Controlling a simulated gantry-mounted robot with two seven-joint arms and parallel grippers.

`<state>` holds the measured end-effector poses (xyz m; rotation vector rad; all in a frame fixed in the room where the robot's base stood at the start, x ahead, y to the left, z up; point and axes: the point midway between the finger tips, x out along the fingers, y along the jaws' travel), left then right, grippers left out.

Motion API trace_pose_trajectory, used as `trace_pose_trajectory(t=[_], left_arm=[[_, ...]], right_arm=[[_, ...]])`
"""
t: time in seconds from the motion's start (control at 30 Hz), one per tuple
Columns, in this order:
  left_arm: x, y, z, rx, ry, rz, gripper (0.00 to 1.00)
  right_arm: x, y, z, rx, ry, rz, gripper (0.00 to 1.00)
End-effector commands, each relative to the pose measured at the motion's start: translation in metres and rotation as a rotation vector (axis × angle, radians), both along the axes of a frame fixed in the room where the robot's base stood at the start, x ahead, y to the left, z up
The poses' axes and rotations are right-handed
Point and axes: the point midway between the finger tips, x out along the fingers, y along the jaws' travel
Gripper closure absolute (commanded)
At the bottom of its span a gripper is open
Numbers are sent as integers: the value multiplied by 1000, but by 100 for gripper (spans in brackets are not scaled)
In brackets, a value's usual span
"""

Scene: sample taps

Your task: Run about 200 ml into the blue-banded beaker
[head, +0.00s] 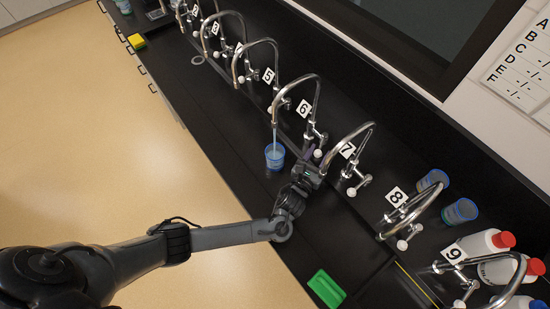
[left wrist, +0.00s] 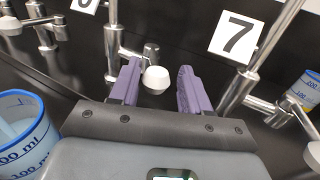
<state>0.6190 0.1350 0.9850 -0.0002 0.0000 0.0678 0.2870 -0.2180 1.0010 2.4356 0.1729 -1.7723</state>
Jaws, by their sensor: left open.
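The blue-banded beaker (head: 275,157) stands upright on the black counter under the spout of tap 6 (head: 316,95). A thin pale stream runs from the spout down into it. In the left wrist view the beaker (left wrist: 27,135) is cut off at the left edge, with ml marks on its side; its water level is not clear. My left gripper (head: 312,158) is at tap 6's white knob (head: 318,153). In the left wrist view its purple fingers (left wrist: 160,88) are open, one each side of the knob (left wrist: 155,80), with gaps showing. My right gripper is not in view.
Tap 7 (head: 352,170) stands close to the right of my gripper. Two more blue beakers (head: 460,211) and red-capped bottles (head: 485,243) stand farther right. A green block (head: 326,289) lies near the front edge, and a yellow sponge (head: 136,41) at far left.

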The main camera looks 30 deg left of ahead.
Motion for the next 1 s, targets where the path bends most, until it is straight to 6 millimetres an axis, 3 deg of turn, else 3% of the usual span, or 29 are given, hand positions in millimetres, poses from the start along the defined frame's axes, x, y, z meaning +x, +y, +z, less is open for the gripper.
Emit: trace_pose_trajectory(t=[0.67,1.0], left_arm=[[0,2,1,1,0,0,53],[-2,28,2,2,1,0,53]], right_arm=[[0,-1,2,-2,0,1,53],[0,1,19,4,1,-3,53]])
